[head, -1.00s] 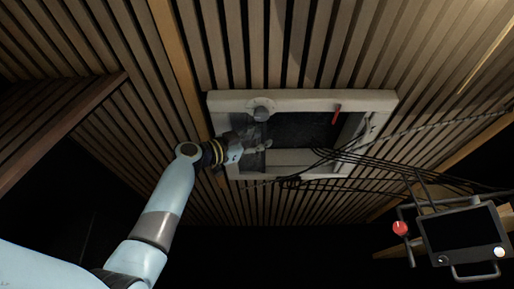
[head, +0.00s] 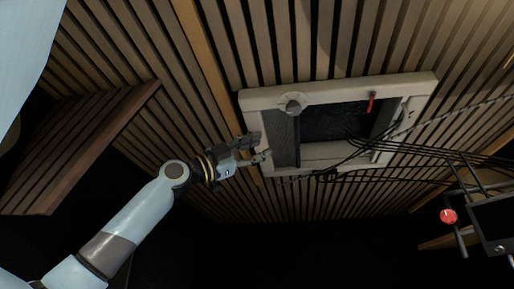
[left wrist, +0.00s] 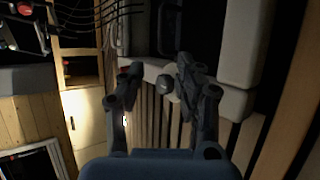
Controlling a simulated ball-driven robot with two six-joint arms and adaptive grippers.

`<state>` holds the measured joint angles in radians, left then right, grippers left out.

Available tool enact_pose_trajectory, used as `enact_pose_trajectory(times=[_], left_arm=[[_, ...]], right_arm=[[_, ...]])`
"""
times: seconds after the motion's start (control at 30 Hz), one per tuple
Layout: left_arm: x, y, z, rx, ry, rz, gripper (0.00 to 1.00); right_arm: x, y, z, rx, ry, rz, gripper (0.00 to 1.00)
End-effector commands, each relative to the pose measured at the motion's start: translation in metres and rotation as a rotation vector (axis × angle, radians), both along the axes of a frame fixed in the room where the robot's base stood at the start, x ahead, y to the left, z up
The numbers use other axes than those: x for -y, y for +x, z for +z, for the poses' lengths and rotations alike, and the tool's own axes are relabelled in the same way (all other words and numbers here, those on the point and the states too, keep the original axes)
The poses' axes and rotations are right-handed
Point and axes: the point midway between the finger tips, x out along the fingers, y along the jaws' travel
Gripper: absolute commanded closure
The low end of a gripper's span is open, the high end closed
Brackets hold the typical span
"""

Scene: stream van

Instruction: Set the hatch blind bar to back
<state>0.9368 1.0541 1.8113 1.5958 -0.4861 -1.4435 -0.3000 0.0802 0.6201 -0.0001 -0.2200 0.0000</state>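The hatch (head: 340,92) has a pale frame set in the slatted ceiling. A grey blind (head: 284,138) covers a strip at the left end of its opening, and the blind bar seems to be this strip's right edge (head: 298,140); the bar is thin and dark, hard to make out. The rest of the opening is dark. My left gripper (head: 262,148) is at the frame's left edge, empty, with its fingers apart. In the left wrist view the open fingers (left wrist: 160,80) show with the pale frame (left wrist: 236,105) beyond them. My right gripper is out of view.
A round grey knob (head: 292,106) sits on the frame's near-top left, and a red handle (head: 371,102) on its right part. Black cables (head: 400,150) run past the lower right. A screen (head: 495,222) and red ball (head: 448,216) are at right. A wooden shelf (head: 85,150) is at left.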

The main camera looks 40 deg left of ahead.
Motion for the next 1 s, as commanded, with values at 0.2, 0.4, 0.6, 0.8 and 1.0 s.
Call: enact_pose_trajectory(times=[0.2, 0.4, 0.6, 0.8, 1.0], left_arm=[[0.0, 0.0, 0.0, 0.0, 0.0, 0.0, 0.7], [0.005, 0.024, 0.02, 0.005, -0.006, -0.003, 0.79], [0.012, 0.039, 0.027, 0.004, -0.002, -0.001, 0.79], [0.028, 0.066, 0.049, 0.004, -0.005, -0.004, 0.79], [0.044, 0.094, 0.067, 0.003, -0.002, -0.003, 0.79]], right_arm=[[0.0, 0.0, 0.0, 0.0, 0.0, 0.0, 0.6], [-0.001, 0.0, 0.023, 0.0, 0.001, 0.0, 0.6], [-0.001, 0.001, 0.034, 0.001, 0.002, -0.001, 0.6], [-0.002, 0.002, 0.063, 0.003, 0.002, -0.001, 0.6], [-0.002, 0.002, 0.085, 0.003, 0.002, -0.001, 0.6]])
